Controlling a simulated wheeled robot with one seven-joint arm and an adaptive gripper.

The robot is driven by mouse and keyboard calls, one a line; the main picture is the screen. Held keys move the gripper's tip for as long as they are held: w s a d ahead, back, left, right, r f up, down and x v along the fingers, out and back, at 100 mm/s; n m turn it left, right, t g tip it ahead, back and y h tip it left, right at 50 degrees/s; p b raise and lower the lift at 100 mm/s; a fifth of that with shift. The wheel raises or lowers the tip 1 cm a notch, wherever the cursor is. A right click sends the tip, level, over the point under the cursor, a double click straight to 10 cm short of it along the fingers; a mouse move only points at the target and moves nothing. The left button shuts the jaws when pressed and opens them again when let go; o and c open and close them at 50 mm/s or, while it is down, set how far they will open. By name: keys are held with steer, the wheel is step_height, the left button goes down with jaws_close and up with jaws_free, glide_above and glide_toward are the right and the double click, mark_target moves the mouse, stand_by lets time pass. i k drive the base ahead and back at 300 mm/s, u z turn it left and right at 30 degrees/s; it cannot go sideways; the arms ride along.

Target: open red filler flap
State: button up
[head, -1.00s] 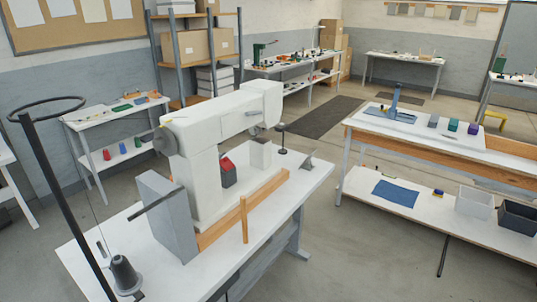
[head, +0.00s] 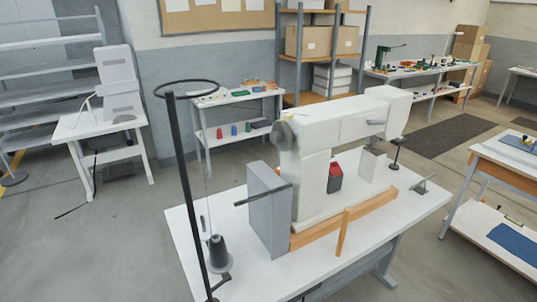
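A small dark box with a red top (head: 335,170) stands on the white table, in the gap behind the upright of the large white machine (head: 312,180). The red part looks like the flap; it is small and partly hidden by the machine, and I cannot tell whether it is open or shut. My gripper does not show in the head view.
A grey box (head: 268,210), a wooden rail (head: 370,208) and a black thread stand with a ring (head: 187,90) are on the machine's table (head: 335,262). Another workbench (head: 505,160) is at right. Grey floor is open at left.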

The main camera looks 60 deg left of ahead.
mark_target(335, 169)
steer(key=u, duration=0.6)
steer(key=i, duration=1.4)
